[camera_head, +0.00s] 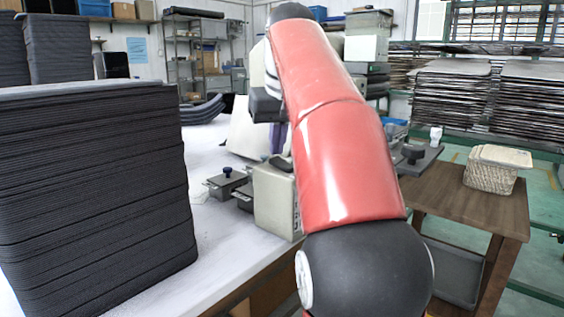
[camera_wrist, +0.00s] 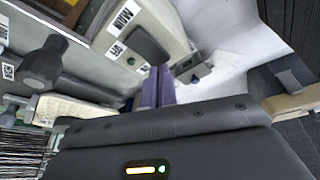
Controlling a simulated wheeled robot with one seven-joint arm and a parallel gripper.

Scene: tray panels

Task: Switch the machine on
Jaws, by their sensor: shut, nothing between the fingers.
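The machine is a beige box (camera_head: 275,200) on the white table, partly hidden behind my red arm. In the wrist view its beige body (camera_wrist: 165,22) carries white labels with dark print and a dark rounded part (camera_wrist: 148,45). My gripper's purple fingers (camera_wrist: 158,84) are shut and empty, close to the dark part in the picture. In the head view the fingers (camera_head: 278,138) show just above the box; contact cannot be told.
A tall stack of dark panels (camera_head: 95,190) stands at the left. Small dark fixtures with a blue knob (camera_head: 227,172) sit left of the box. A brown wooden stand (camera_head: 470,208) with a wicker basket (camera_head: 490,178) is at the right. The white table (camera_head: 225,245) has bare room in front.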

